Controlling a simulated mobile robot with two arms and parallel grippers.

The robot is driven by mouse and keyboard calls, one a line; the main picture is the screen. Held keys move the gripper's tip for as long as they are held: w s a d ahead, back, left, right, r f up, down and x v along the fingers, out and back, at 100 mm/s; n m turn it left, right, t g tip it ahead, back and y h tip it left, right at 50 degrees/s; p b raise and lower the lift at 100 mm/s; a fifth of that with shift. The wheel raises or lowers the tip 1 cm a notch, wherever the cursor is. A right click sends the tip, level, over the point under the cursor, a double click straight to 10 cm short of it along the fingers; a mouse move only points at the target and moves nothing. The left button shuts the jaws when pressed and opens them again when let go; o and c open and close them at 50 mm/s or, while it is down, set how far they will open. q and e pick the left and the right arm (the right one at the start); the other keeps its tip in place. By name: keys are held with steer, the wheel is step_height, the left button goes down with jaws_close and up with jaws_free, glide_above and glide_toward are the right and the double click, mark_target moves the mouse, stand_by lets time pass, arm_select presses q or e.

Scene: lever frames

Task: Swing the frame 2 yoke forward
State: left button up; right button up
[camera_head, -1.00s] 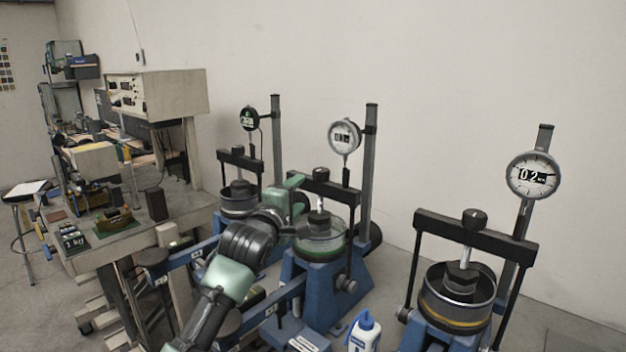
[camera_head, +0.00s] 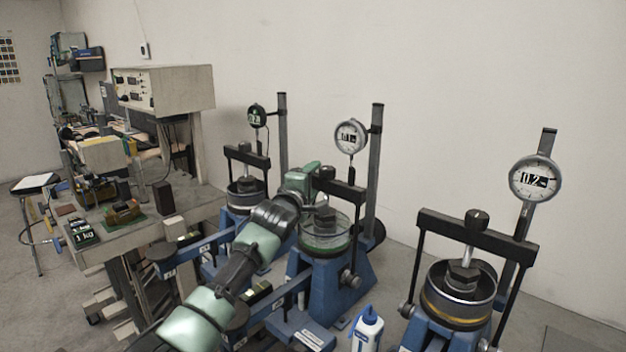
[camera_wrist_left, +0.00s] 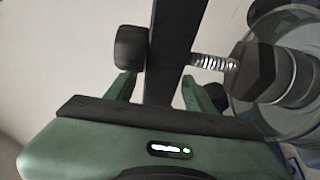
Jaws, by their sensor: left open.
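The middle lever frame has a black yoke (camera_head: 345,187) standing upright over its round cell (camera_head: 325,240). I take it as frame 2, though I cannot read its number. My left gripper (camera_head: 308,178) is at the yoke's crossbar and covers its left part. In the left wrist view, the dark yoke bar (camera_wrist_left: 176,45) runs between the two green fingers of the gripper (camera_wrist_left: 160,92). The fingers are apart, one on each side of the bar; contact is unclear. A black knob (camera_wrist_left: 131,48) and a threaded rod with hex nut (camera_wrist_left: 262,72) flank the bar. My right gripper is out of view.
A dial gauge (camera_head: 350,136) on a post stands just above the yoke. Similar frames stand behind left, with yoke (camera_head: 247,157), and front right, with yoke (camera_head: 475,230). A cluttered bench (camera_head: 140,235) is at left.

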arm_select(q)
jaws_close()
stand_by(1.4)
